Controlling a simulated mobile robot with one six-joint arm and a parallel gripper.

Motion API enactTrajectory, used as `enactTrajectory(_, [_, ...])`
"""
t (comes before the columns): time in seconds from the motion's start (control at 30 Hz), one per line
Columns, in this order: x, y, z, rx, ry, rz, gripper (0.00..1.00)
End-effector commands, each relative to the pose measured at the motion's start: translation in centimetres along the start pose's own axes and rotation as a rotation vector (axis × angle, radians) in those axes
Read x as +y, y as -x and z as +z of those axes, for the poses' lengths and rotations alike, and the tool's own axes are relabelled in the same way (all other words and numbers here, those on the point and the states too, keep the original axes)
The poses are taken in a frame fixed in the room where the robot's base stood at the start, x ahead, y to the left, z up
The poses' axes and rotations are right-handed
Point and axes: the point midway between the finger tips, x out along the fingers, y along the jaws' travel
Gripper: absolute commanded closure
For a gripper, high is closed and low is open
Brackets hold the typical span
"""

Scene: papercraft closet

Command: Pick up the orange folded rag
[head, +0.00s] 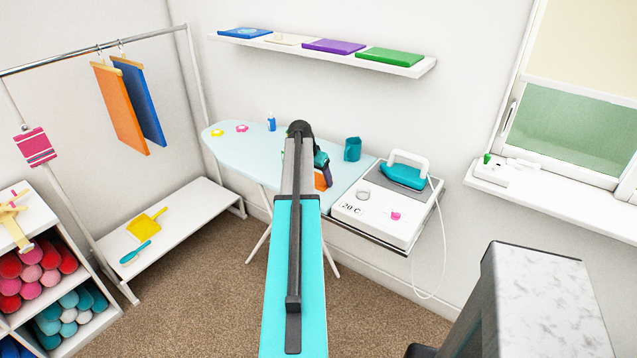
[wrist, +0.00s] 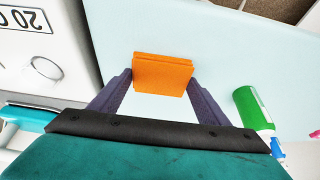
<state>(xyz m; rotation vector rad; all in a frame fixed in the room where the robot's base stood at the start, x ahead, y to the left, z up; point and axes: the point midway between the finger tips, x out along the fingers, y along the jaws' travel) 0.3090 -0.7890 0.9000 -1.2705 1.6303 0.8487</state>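The orange folded rag (wrist: 163,75) is a small flat block on the pale blue ironing board (wrist: 235,45). In the head view a patch of the rag (head: 323,179) shows beside my gripper (head: 321,172); my arm hides much of that spot. In the wrist view my gripper (wrist: 162,84) has its two dark fingers spread, one on each side of the rag. The fingertips are level with the rag's side edges and very close to them. Whether they touch it cannot be made out.
A green bottle (wrist: 252,108) stands close to the right finger. The white ironing station (head: 384,210) with a teal iron (head: 404,177) adjoins the board's right end. A teal cup (head: 352,149) and a small blue bottle (head: 271,122) stand on the board.

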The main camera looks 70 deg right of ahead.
Motion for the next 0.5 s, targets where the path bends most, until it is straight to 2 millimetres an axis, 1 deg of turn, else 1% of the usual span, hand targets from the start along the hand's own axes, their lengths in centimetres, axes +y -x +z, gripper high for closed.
enactTrajectory(0.33, [-0.01, 0.1, -0.06, 0.0, 0.0, 0.0, 0.52])
enactTrajectory(0.5, [-0.04, 0.64, -0.33, 0.001, 0.0, -0.001, 0.52])
